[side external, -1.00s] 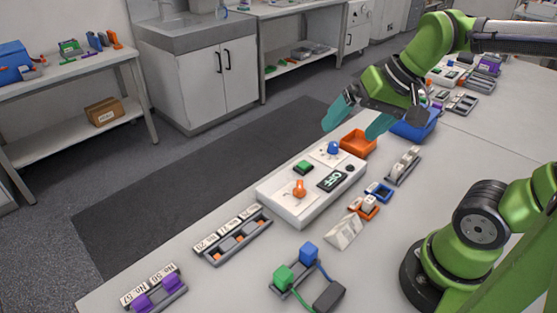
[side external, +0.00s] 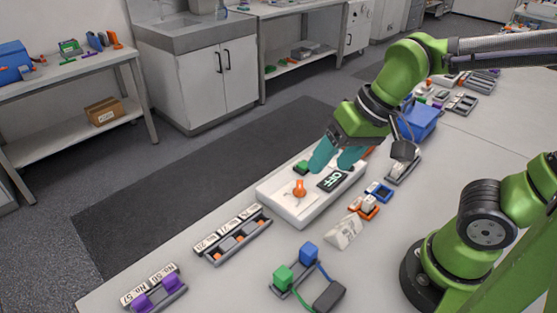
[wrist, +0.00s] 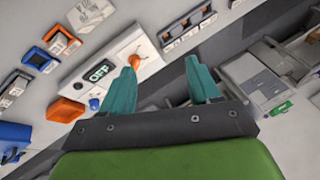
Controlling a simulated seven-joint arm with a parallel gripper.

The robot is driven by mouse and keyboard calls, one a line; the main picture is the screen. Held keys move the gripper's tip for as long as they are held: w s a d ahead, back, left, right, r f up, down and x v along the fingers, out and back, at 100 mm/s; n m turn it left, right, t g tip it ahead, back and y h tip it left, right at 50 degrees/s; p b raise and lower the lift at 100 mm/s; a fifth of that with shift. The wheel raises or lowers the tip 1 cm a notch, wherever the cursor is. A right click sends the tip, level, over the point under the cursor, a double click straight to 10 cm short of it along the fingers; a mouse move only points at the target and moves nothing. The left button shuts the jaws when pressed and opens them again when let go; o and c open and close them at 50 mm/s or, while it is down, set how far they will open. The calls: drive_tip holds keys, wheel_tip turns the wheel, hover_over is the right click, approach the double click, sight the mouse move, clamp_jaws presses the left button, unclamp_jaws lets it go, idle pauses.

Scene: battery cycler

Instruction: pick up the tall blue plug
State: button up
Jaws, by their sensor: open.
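The blue plug (side external: 309,252) stands upright in a small grey holder (side external: 291,287) near the front of the table in the side view. A green plug (side external: 284,278) stands beside it. Cables run from the plugs to a dark box (side external: 328,296). My gripper (side external: 335,160) is open and empty above the white cycler box (side external: 312,207), behind the plug and apart from it. In the wrist view my gripper's two teal fingers (wrist: 163,65) are spread, with the cycler box (wrist: 118,60) beyond. I cannot make out the blue plug in the wrist view.
The cycler box has an orange knob (side external: 299,187) and a display reading OFF (side external: 332,181). A grey tray of cells (side external: 240,240) and a white wedge-shaped sign (side external: 345,232) flank the plug area. A blue bin (side external: 420,122) stands behind.

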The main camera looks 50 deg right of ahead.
drive_tip(key=a+f+m+g+h, duration=0.2)
drive_tip(key=a+f+m+g, duration=0.15)
drive_tip(key=a+m, duration=0.35)
drive_tip(key=m, duration=0.7)
approach(309, 249)
drive_tip(key=shift+g, duration=0.45)
drive_tip(key=f, duration=0.2)
drive_tip(key=w+f, duration=0.1)
drive_tip(key=f, duration=0.2)
drive_tip(key=shift+d+f, duration=0.15)
drive_tip(key=shift+f, duration=0.05)
drive_tip(key=f, duration=0.5)
drive_tip(key=shift+s+a+f, duration=0.1)
drive_tip(key=shift+a+f, duration=0.05)
drive_tip(key=shift+a, duration=0.1)
drive_tip(key=c, duration=1.1)
